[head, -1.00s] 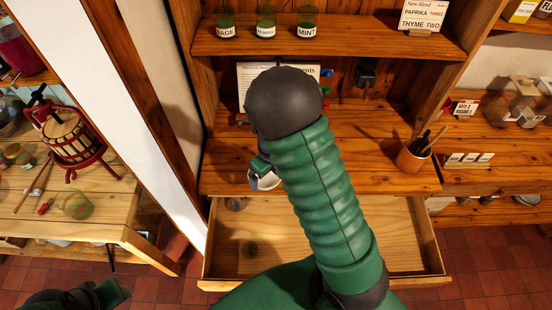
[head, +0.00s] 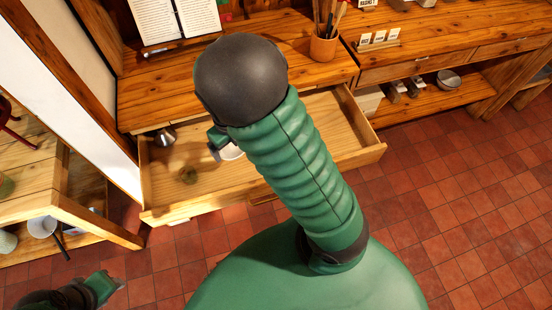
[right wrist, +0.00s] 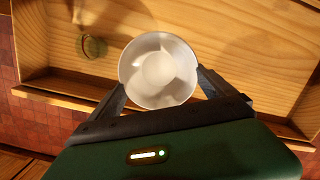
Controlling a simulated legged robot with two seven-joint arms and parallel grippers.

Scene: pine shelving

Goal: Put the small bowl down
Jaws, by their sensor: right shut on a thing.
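The small white bowl (right wrist: 158,70) is between the fingers of my right gripper (right wrist: 161,82), which is shut on it. In the head view the bowl (head: 231,151) shows only in part behind my right arm, over the open drawer (head: 345,140). I cannot tell whether its base touches the drawer floor. My right gripper (head: 217,139) is mostly hidden there by the arm. My left gripper (head: 108,286) is low at the left, away from the drawer, and its fingers are too unclear to judge.
A small greenish jar (head: 188,175) stands in the drawer left of the bowl; it also shows in the right wrist view (right wrist: 93,46). A metal vessel (head: 166,135) is near the drawer's back left. A pot of utensils (head: 324,45) and an open book (head: 175,20) stand on the counter above.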

